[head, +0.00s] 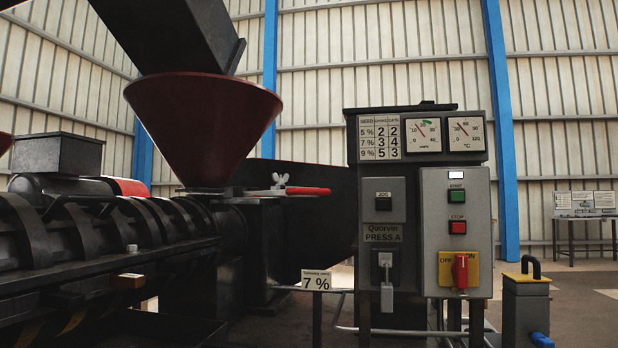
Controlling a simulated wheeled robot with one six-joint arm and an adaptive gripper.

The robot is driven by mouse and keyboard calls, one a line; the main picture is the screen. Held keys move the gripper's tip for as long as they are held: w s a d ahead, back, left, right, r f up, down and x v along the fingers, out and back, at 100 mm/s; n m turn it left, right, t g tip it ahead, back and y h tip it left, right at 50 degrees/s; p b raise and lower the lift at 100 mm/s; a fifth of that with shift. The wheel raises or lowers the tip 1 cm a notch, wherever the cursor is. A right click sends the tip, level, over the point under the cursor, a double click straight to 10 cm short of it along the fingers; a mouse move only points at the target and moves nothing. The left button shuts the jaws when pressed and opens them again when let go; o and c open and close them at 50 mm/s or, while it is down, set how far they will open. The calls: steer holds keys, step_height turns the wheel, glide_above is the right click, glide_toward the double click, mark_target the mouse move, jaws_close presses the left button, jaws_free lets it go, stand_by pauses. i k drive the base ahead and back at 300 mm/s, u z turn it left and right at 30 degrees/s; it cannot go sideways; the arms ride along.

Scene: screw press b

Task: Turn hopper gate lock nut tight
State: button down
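The hopper (204,125) is a dark red cone above the press at the left of the head view. Below its mouth a flat gate plate (262,193) lies on the press body. A pale wing nut (281,181) stands on this plate, and I take it to be the gate lock nut. A bar with a red handle (308,191) sticks out to the right beside the nut. How tight the nut is does not show. My gripper is not in the picture.
A control cabinet (383,225) with gauges, buttons and a red switch (461,272) stands right of the press. A dark canister (525,305) stands at the right. Floor is open beyond it.

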mark_target(276, 178)
steer(key=z, duration=1)
steer(key=i, duration=0.95)
steer(key=u, duration=2.25)
